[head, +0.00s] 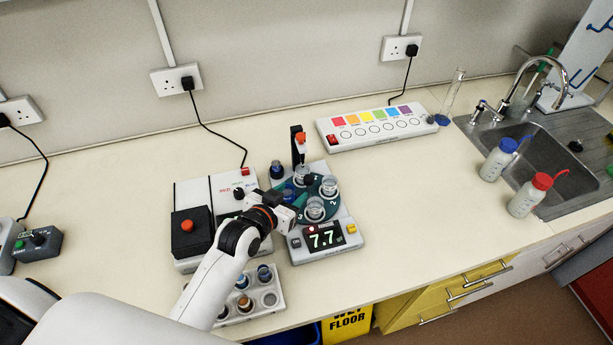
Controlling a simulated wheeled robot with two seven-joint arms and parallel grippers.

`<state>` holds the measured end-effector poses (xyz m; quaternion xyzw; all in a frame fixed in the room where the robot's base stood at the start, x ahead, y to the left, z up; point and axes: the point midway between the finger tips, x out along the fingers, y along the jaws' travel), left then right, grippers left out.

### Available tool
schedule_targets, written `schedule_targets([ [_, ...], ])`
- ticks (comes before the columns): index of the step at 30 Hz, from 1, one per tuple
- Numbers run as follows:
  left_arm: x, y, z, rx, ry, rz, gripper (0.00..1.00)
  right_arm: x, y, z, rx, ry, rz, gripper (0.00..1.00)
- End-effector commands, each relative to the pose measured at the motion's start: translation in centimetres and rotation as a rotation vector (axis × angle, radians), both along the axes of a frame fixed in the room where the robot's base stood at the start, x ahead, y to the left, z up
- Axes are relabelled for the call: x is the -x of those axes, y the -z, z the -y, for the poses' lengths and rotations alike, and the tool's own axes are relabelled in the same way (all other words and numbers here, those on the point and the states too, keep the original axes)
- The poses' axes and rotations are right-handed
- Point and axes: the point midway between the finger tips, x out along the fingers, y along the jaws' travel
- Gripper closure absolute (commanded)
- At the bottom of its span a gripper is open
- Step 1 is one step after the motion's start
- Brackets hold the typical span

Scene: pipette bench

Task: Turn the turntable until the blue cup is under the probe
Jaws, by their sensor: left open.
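The turntable (299,207) is a dark teal disc on a white meter base whose display reads 7.7. Clear cups stand on it at the back (302,172), right (329,185) and front (315,209). A cup with blue in it (289,191) is at the disc's left, partly hidden by my gripper. The probe (299,142) is a black post with an orange-red top behind the disc, above the back cup. My left gripper (288,206) is open at the disc's left front edge, close to the blue cup; contact cannot be told. My right gripper is out of view.
A white device with a black box and red button (190,228) stands left of the turntable. A rack of small cups (268,299) is in front. A dark blue-capped vial (277,169) stands behind left. A color-strip device (376,125), sink (530,165) and bottles are right. Clear bench lies between.

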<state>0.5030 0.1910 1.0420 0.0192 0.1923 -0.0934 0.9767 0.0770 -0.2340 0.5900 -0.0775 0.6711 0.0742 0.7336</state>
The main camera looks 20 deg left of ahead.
Motion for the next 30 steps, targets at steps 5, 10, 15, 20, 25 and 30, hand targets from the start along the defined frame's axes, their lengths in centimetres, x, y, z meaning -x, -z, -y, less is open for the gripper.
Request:
schedule_targets([
  [5,-3.2,1.1,0.6,0.002,0.000,0.000,0.52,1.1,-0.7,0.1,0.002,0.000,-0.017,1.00],
  [10,-5.6,2.1,1.1,0.002,0.000,0.000,0.52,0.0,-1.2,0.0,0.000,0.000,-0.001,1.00],
  [15,-7.1,2.8,1.4,0.001,0.001,0.001,0.52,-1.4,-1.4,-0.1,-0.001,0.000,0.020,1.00],
  [20,-7.7,3.1,1.5,0.000,0.000,0.000,0.52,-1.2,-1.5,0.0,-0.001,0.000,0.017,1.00],
  [25,-7.8,3.2,1.5,0.000,0.001,0.000,0.52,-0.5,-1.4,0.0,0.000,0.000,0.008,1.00],
  [30,-7.7,3.2,1.5,0.001,0.001,0.000,0.62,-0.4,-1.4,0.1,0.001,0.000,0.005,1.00],
])
